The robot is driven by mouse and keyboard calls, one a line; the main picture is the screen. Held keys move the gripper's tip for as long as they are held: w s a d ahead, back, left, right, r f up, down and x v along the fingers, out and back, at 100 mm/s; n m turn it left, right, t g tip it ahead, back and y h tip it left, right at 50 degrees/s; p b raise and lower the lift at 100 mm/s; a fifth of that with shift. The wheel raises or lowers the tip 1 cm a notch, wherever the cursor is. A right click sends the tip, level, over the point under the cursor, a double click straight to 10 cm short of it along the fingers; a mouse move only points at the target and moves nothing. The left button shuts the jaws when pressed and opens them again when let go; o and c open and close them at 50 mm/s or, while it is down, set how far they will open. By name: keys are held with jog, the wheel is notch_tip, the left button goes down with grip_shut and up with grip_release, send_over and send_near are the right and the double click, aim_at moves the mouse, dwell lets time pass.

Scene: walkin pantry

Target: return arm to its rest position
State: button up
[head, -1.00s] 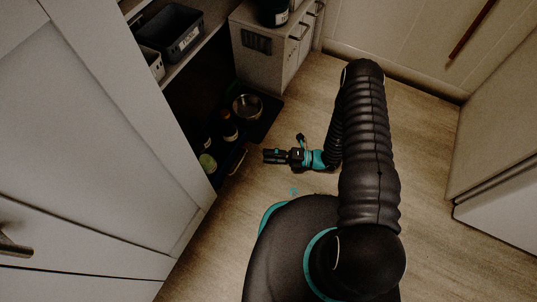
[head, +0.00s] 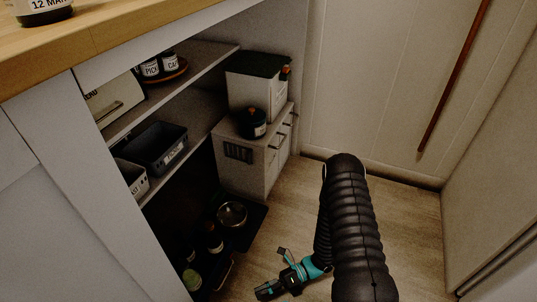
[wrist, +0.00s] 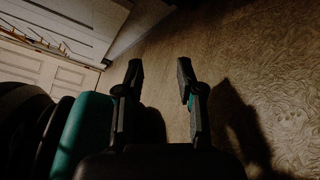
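My gripper (head: 268,291) is low over the wood floor at the end of my black ribbed arm, in the lower middle of the head view. In the wrist view my gripper (wrist: 160,72) has its two dark fingers apart, with only bare floor between them. It holds nothing. The arm bends down from its raised elbow, and the gripper points left toward the bottom of the shelf unit.
A metal bowl (head: 232,214) and bottles (head: 213,238) stand low near the gripper. Walls close the back and right. Some floor (head: 285,215) is clear.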

jog(key=d+r+n+t+h+p, duration=0.1)
jog(key=d+r+n+h+p, duration=0.1)
jog(key=d+r+n+h, duration=0.65)
jog(key=w+d+r+n+p, duration=0.1)
jog(key=r+n, duration=0.4)
jog(key=r, duration=0.8)
jog(key=d+r+n+t+h+p, duration=0.15)
jog(key=d+r+n+h, duration=0.25)
jog(key=r+n, duration=0.5)
jog(key=s+d+r+t+p, duration=0.1)
jog(key=s+r+t+p, duration=0.1)
jog(key=r, duration=0.8)
jog(key=s+d+r+n+t+h+p, duration=0.1)
jog(key=r+t, duration=0.3)
jog(key=r, duration=0.6)
jog(key=s+d+r+n+t+h+p, duration=0.1)
jog(key=s+d+r+t+p, duration=0.1)
jog(key=r, duration=0.8)
jog(key=shift+s+r+t+p, duration=0.15)
jog(key=shift+s+t+p, duration=0.4)
jog(key=shift+t, duration=0.2)
jog(key=shift+h, duration=0.25)
